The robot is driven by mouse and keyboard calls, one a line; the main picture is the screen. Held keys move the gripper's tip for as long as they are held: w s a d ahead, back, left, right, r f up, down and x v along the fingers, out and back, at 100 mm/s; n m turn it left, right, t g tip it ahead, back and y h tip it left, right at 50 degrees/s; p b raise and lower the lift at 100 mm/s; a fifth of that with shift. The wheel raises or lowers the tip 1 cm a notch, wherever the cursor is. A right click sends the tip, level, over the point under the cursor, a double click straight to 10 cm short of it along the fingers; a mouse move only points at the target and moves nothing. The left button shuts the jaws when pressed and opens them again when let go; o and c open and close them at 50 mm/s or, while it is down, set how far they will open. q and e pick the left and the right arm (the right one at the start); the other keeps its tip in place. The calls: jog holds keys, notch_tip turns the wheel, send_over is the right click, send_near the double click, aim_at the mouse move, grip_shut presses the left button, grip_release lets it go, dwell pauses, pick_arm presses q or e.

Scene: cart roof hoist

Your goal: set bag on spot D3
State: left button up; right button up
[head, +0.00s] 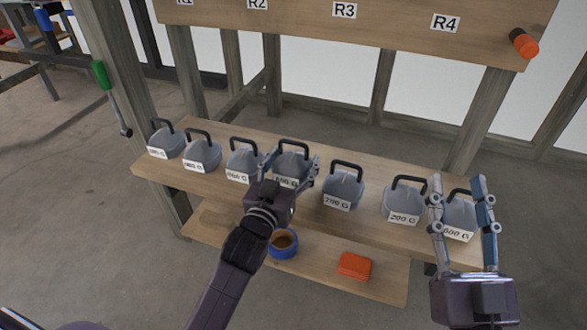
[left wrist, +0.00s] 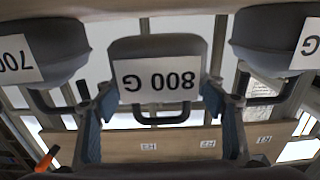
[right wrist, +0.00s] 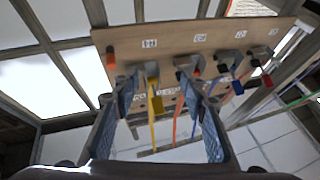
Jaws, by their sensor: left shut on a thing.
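Several grey bags with black handles and white weight labels stand in a row on a wooden shelf (head: 400,235). My left gripper (head: 290,168) is shut on the 800 G bag (head: 290,160), at its handle. In the left wrist view this bag (left wrist: 160,65) appears upside down, its handle between the fingers. I cannot tell whether it is clear of the shelf. The 700 G bag (head: 342,188) is just right of it. My right gripper (head: 460,187) is open and empty, in front of the 600 G bag (head: 460,212). No D3 mark is readable.
A board (head: 390,28) labelled R2, R3, R4 is above the shelf; hooks and coloured straps hang from a board (right wrist: 200,50) in the right wrist view. A blue tape roll (head: 284,245) and an orange box (head: 354,265) lie on a lower shelf. Wooden posts (head: 475,120) frame the shelf.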

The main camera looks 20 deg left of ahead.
pick_arm(q)
jog(key=shift+f+b, duration=0.35)
jog(key=shift+f, duration=0.55)
pick_arm(e)
jog(key=shift+s+d+r+t+y, duration=0.1)
jog(key=shift+s+r+t, duration=0.35)
jog(key=shift+r, duration=0.3)
jog(key=shift+s+a+r+t+y, duration=0.1)
jog(key=shift+s+r+t, duration=0.4)
jog(key=shift+r, duration=0.2)
jog(key=shift+s+d+r+t+y, duration=0.1)
jog(key=shift+s+r+t, duration=0.35)
jog(key=shift+r, duration=0.3)
pick_arm(q)
jog(key=shift+f, duration=0.15)
pick_arm(e)
jog(key=shift+s, duration=0.1)
pick_arm(q)
jog(key=o, duration=1.7)
jog(key=shift+f, duration=0.15)
pick_arm(e)
jog(key=shift+r, duration=0.1)
